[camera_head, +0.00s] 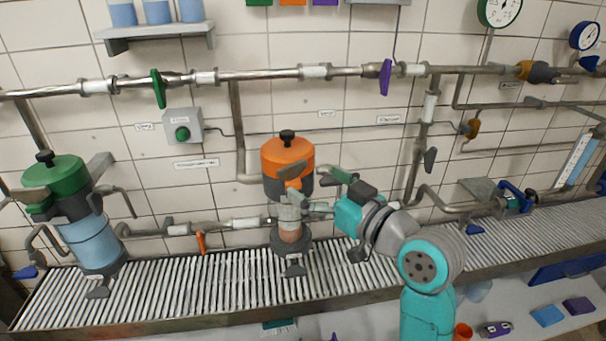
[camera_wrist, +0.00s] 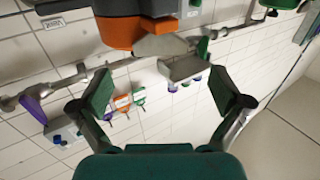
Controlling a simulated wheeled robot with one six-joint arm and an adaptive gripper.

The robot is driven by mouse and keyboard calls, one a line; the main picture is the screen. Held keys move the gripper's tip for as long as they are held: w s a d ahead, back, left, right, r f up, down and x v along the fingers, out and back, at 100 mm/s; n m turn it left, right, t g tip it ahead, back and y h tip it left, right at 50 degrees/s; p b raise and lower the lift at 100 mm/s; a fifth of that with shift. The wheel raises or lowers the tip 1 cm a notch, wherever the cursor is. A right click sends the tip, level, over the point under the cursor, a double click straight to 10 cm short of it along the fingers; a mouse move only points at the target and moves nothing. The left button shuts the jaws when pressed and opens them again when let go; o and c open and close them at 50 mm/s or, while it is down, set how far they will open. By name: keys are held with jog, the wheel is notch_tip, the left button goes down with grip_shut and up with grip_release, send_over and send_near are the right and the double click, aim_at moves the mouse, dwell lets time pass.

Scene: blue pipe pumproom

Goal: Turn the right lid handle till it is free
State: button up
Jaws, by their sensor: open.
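The middle vessel has an orange lid (camera_head: 287,155) with a black knob on top; the lid also shows in the wrist view (camera_wrist: 122,31). In the head view the handle is largely hidden around my gripper. My gripper (camera_head: 322,193) is at the right side of this vessel. In the wrist view my gripper (camera_wrist: 163,92) is open, with its green-padded fingers spread and empty.
A second vessel with a green lid (camera_head: 55,171) stands at the left. An orange lever (camera_head: 201,243) hangs low. The ribbed counter (camera_head: 170,291) is mostly clear in front.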

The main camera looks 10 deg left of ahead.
jog(key=v, duration=0.7)
jog(key=c, duration=0.6)
jog(key=shift+d+m, duration=0.2)
jog(key=shift+m, duration=0.3)
jog(key=c, duration=0.4)
jog(key=m, duration=0.3)
jog(key=shift+d+f, duration=0.1)
jog(key=shift+d, duration=0.25)
jog(key=c, duration=0.8)
jog(key=shift+s+d+m, duration=0.1)
jog(key=shift+d+m, duration=0.15)
jog(key=shift+m, duration=0.95)
grip_shut()
jog(key=m, duration=1.1)
send_near(302, 167)
jog(key=x, duration=0.7)
